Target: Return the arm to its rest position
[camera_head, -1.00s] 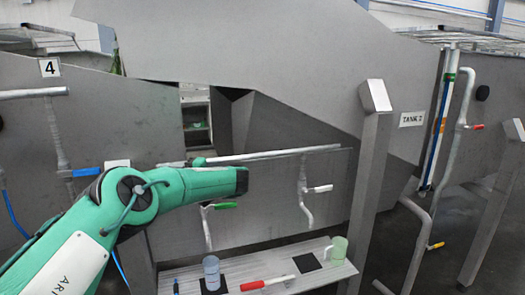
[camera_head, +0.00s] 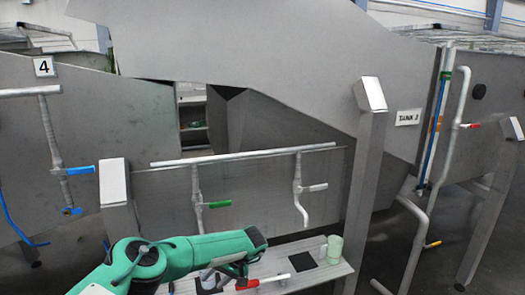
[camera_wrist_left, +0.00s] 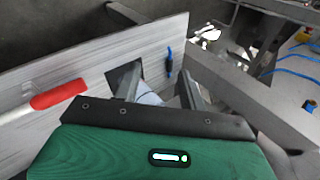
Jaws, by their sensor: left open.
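My left arm (camera_head: 190,255) comes in from the lower left, its green forearm low over the bench (camera_head: 315,272). My left gripper (camera_wrist_left: 160,88) is open, with its two dark fingers apart in the left wrist view. A pale blue cup (camera_wrist_left: 150,98) shows partly between and beyond the fingers; I cannot tell if they touch it. In the head view the cup (camera_head: 208,274) is mostly hidden behind my arm. My right gripper is not in view.
The bench holds a red-handled tool (camera_head: 262,282), a black square mat (camera_head: 303,262) and a light green cup (camera_head: 335,249). A metal post (camera_head: 366,200) stands right of the bench. Behind are a horizontal pipe (camera_head: 245,156) and green (camera_head: 219,204) and white (camera_head: 316,187) valve handles.

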